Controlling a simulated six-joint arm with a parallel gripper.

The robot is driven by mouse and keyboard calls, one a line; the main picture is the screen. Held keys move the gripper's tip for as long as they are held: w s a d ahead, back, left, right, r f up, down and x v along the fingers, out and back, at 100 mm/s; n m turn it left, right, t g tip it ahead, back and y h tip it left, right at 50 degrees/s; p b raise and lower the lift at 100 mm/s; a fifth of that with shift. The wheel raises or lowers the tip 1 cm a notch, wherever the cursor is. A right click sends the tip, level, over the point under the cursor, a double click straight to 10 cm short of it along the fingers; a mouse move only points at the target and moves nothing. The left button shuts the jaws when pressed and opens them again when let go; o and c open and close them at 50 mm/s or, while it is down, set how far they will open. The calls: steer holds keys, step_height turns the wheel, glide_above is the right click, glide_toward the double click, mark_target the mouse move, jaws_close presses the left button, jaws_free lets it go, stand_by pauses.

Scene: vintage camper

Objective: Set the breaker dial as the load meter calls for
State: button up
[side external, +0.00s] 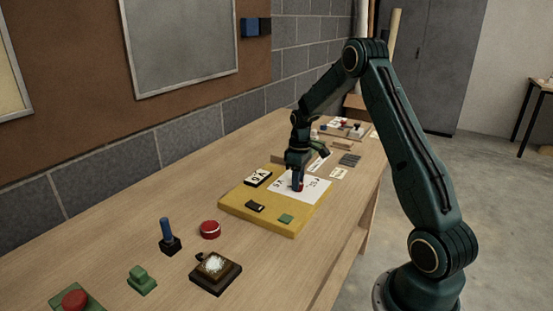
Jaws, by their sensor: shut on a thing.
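The yellow panel (235,203) lies on the wooden workbench. A white plate (316,191) with dark markings is on it. My gripper (298,188) points down over this plate and is shut on the breaker dial, a small knob; the fingers hide most of it, and a bit of red shows between them. The dial's pointing direction cannot be seen. A small dark-edged white display (258,178) on the panel's left side bears black characters, possibly the load meter; its reading is too small to be sure of.
A dark piece (255,206) and a green piece (286,218) sit on the panel's front part. A red button (210,229), a blue lever (167,235), a green block (142,280) and a dark-based box (215,272) stand nearer. More small items lie behind the panel.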

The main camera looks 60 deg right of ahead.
steer(key=m, duration=0.5)
steer(key=shift+m, duration=0.4)
steer(key=m, duration=0.5)
steer(key=shift+m, duration=0.3)
steer(key=o, duration=1)
steer(key=shift+s, duration=0.1)
steer(key=shift+c, duration=0.2)
steer(key=shift+r, duration=0.1)
step_height(320, 180, up, 14)
steer(key=shift+s+d, duration=0.25)
